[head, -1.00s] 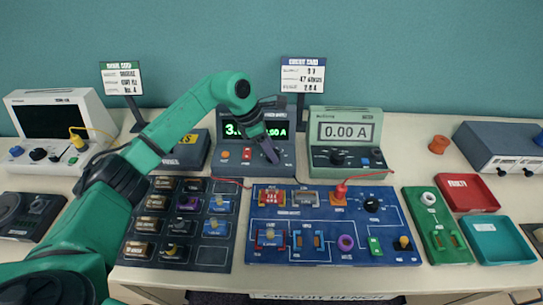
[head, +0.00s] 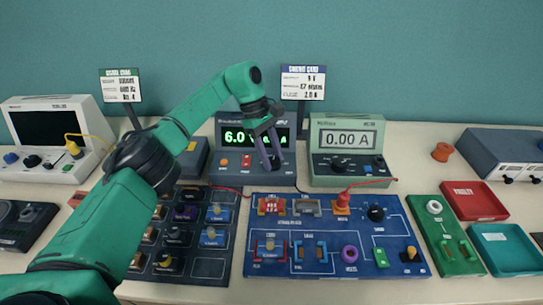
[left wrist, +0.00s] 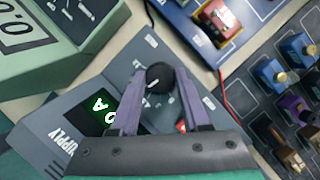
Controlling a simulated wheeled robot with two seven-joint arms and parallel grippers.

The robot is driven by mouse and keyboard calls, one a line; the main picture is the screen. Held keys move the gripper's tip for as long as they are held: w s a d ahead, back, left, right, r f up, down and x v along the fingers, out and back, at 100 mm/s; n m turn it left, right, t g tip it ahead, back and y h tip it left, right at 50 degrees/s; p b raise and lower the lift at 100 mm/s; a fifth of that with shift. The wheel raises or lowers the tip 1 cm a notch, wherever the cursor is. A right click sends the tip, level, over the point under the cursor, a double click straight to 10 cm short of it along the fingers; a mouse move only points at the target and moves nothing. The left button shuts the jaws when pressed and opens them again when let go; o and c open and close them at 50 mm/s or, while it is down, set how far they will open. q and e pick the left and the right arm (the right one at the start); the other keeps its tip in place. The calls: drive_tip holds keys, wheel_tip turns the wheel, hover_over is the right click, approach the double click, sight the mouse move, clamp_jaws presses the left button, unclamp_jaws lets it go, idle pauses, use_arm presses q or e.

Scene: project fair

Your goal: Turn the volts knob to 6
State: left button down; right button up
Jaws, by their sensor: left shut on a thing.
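The grey power supply (head: 226,172) stands at the back middle of the bench. Its green display (head: 234,135) reads 6.0, with its right part partly hidden behind my gripper. My left gripper (head: 270,163) reaches down to the supply's front panel. In the left wrist view, its two purple-grey fingers are shut on the black volts knob (left wrist: 158,79), one finger on each side. A white pointer mark shows on the knob. In the head view the knob is hidden by the fingers. My right gripper is not in view.
The green ammeter (head: 345,145), reading 0.00 A, stands close to the right of the supply. The blue circuit board (head: 330,225) lies in front, with a dark parts tray (head: 205,273) to its left. A sign on a post (head: 303,83) rises behind.

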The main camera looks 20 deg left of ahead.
use_arm(q)
drive_tip(key=shift+w+r+m, duration=0.1)
drive_tip(key=shift+m, duration=0.5)
drive_tip(key=shift+c, duration=1.9)
unclamp_jaws()
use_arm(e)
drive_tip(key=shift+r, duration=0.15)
